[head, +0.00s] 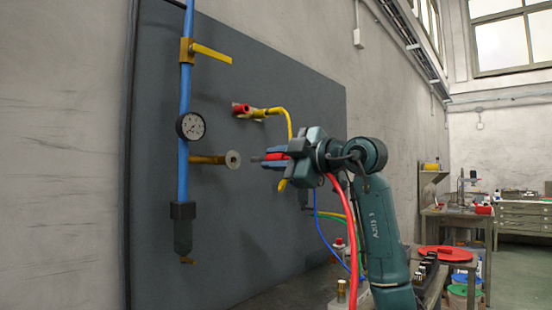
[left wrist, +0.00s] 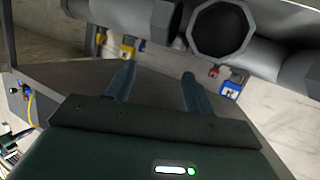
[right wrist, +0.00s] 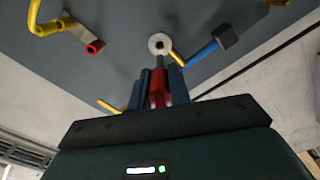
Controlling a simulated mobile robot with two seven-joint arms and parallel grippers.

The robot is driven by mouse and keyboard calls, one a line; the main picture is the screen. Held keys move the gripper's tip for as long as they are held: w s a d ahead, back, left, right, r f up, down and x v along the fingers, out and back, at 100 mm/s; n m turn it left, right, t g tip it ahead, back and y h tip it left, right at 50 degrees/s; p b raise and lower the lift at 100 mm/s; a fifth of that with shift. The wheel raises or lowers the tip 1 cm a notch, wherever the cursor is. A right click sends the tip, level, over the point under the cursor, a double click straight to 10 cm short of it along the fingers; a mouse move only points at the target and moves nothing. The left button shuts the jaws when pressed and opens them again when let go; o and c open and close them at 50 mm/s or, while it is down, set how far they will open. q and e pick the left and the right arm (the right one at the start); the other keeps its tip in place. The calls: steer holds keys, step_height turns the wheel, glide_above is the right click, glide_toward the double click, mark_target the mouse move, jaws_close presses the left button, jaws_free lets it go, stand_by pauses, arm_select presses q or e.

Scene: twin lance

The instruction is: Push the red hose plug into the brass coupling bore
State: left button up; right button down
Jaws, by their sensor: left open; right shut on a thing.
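The brass coupling (head: 209,160) sticks out from the blue pipe, its round flange (head: 233,159) and dark bore facing right. In the right wrist view the flange (right wrist: 159,44) lies just beyond my fingertips. My right gripper (head: 276,157) is shut on the red hose plug (head: 274,156). The plug's grey tip (head: 257,159) points left at the bore, with a small gap between them. The plug also shows between the fingers in the right wrist view (right wrist: 158,88). My left gripper (left wrist: 155,80) is open and empty; it is outside the head view.
A red hose (head: 344,230) hangs below my right gripper. A pressure gauge (head: 190,126) and yellow valve handle (head: 211,53) sit above the coupling. A red-ended fitting with a yellow hose (head: 280,112) is on the dark panel (head: 260,60). A bench (head: 285,297) stands below.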

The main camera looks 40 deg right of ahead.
mark_target(255, 159)
steer(key=shift+w+a+r+p, duration=0.15)
steer(key=shift+w+p, duration=0.9)
steer(key=shift+w, duration=0.85)
steer(key=shift+w+p, duration=0.3)
steer(key=shift+w, duration=0.3)
arm_select(q)
steer(key=shift+w+d+r+g, duration=0.15)
steer(key=shift+w+r+g, duration=0.05)
steer(key=shift+g, duration=0.1)
arm_select(e)
steer(key=shift+w+a, duration=0.1)
steer(key=shift+w, duration=0.3)
arm_select(q)
steer(key=shift+s+r+p, duration=0.1)
steer(key=shift+r+p, duration=0.35)
steer(key=shift+r+p, duration=1.25)
steer(key=shift+p, duration=0.05)
arm_select(e)
steer(key=shift+w+a, duration=0.15)
steer(key=shift+w, duration=1.8)
arm_select(q)
steer(key=shift+r+p, duration=0.35)
arm_select(e)
steer(key=shift+w, duration=0.4)
arm_select(q)
steer(key=shift+r, duration=0.15)
